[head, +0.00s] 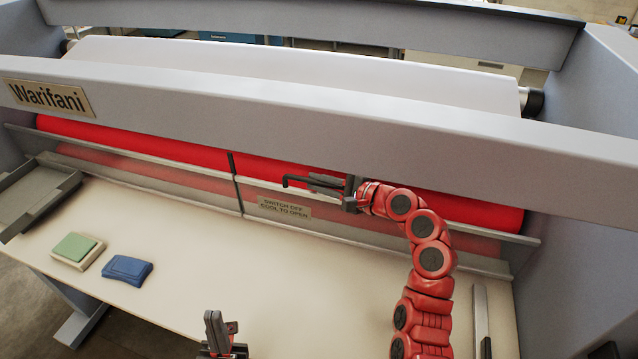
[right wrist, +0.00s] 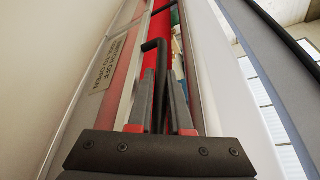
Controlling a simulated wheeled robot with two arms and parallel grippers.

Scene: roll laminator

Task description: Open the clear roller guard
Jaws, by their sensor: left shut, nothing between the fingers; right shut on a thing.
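The clear roller guard (head: 380,220) is a long see-through panel with a grey top rail, running along the lower front of the red roller (head: 450,200). It bears a label, "Switch off, cool to open" (head: 284,208), which also shows in the right wrist view (right wrist: 108,58). My right gripper (head: 322,184) is at the guard's top rail, right of the label's middle. It is shut on a black bent handle (right wrist: 156,48), whose hooked end sticks out past the fingertips. My left gripper (head: 216,328) is shut and empty over the table's front, away from the guard.
The pale table (head: 160,235) bears a green-topped pad (head: 76,247), a blue pad (head: 127,269) and a metal bar (head: 481,315). A grey tray (head: 40,195) is at the left. A grey crossbeam (head: 300,115) overhangs the roller. The table's middle is clear.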

